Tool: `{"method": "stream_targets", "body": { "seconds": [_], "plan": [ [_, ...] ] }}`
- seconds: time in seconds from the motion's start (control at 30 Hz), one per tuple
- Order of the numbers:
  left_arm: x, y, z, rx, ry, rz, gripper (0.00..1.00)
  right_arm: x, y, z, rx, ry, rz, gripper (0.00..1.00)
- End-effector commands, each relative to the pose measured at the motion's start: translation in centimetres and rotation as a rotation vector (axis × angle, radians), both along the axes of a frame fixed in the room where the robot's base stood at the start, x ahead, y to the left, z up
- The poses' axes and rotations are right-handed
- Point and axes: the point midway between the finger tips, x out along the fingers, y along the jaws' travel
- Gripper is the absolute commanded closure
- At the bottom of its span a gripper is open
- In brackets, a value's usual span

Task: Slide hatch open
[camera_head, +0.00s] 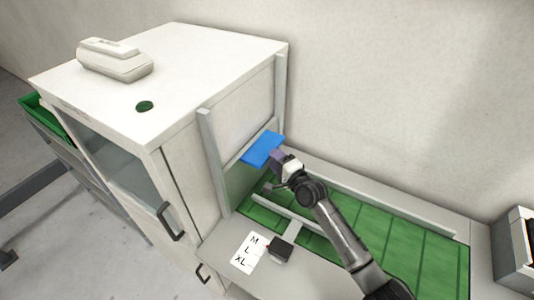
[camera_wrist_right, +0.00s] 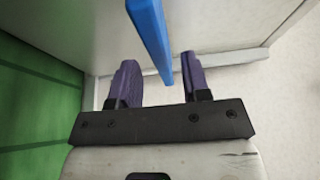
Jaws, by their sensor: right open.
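The hatch (camera_head: 245,110) is a pale panel between two upright rails on the right side of the white cabinet. A flat blue handle (camera_head: 262,149) sticks out at its lower edge. It also shows in the wrist view as a blue bar (camera_wrist_right: 152,40). My right gripper (camera_head: 279,157) is at the handle's near right side. In the wrist view its two purple fingers (camera_wrist_right: 160,68) are apart, one on each side of the bar's end, with visible gaps. Below the handle is a greenish area; I cannot tell whether it is an opening. My left gripper is not in view.
A green conveyor (camera_head: 400,235) with pale rails runs right from the cabinet (camera_head: 190,60). A sheet marked M, L, XL (camera_head: 248,252) and a small dark box (camera_head: 281,250) are on the front ledge. A white device (camera_head: 115,62) sits on the cabinet. The wall is close behind.

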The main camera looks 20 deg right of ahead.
Motion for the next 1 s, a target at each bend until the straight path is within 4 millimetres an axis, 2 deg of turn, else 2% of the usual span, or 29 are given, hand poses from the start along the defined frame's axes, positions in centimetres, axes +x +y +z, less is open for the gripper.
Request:
{"method": "stream_targets", "body": {
  "seconds": [0.1, 0.33, 0.83, 1.0],
  "plan": [
    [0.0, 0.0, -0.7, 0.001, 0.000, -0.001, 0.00, 1.8, 0.5, -0.1, -0.001, -0.001, 0.000, 0.57],
    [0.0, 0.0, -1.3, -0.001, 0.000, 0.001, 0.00, 3.8, 1.2, -0.1, -0.001, -0.001, 0.000, 0.57],
    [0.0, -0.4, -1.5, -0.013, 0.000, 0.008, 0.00, 4.6, 1.5, 0.0, -0.002, 0.000, 0.000, 0.57],
    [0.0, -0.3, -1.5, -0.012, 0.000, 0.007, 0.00, 4.6, 1.5, 0.0, -0.002, 0.000, 0.000, 0.71]
  ]
}}
